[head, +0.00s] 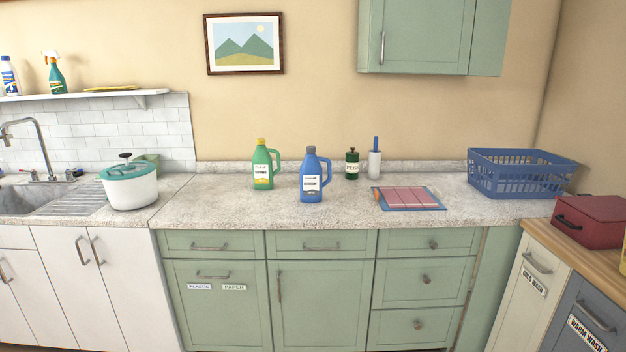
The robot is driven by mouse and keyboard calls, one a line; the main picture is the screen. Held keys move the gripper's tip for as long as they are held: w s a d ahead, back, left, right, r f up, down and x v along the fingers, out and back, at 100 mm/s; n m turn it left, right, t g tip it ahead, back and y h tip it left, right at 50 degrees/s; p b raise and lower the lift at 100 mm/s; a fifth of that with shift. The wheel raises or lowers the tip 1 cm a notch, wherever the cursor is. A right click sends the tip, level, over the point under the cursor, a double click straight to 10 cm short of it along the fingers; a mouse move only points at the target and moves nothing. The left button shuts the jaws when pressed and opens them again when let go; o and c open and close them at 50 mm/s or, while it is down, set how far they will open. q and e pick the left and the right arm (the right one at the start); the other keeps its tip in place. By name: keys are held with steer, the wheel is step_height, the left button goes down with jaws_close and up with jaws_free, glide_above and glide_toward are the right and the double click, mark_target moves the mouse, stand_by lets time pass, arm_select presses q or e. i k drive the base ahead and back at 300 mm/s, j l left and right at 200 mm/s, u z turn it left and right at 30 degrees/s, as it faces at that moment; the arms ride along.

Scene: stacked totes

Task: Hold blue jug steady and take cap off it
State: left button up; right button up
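The blue jug (312,177) stands upright on the speckled countertop, near the middle of the head view. Its grey cap (311,150) is on its top. Its handle points right, and a white label faces me. Neither of my grippers shows in the head view.
A green jug (262,166) stands left of the blue jug. A dark green jar (352,164), a white holder (374,164) and a pink board (409,198) are to the right. A white pot (130,186) is farther left. The counter (250,211) in front of the jugs is clear.

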mark_target(312, 185)
steer(key=i+j+z, duration=0.3)
steer(key=i+j, duration=0.35)
steer(key=i, duration=0.4)
steer(key=i+j+z, duration=0.25)
steer(key=i+j, duration=0.65)
steer(key=i, duration=0.1)
